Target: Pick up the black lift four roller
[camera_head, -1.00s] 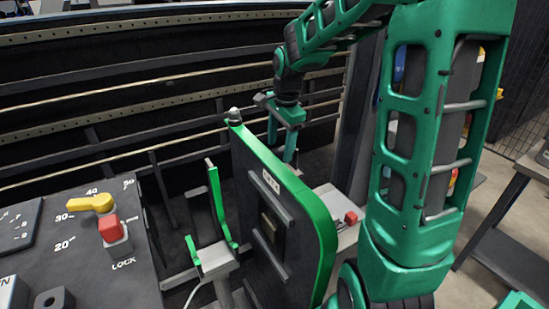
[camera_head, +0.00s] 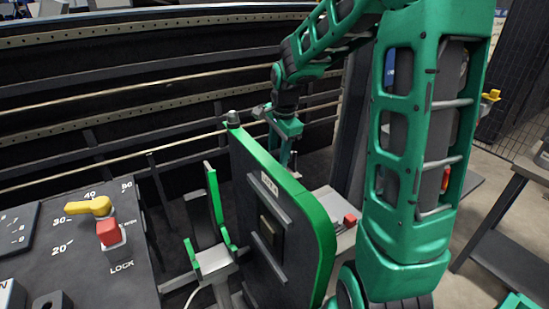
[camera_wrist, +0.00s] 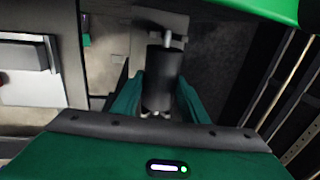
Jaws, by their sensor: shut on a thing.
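In the wrist view, a black cylindrical roller (camera_wrist: 161,82) with a light metal pin at its far end sits between the two green fingers of my gripper (camera_wrist: 160,100). The fingers are shut on it. In the head view, my gripper (camera_head: 286,145) is behind the top edge of a dark panel with a green rim (camera_head: 318,215). A thin light pin shows just below the fingers; the roller body itself is hard to make out there.
A white box with a red button (camera_head: 349,220) is right of the panel. A green and grey bracket (camera_head: 214,260) stands left of it. A control desk with a yellow knob (camera_head: 98,206) and a red switch (camera_head: 109,232) is at the left. Dark rails run behind.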

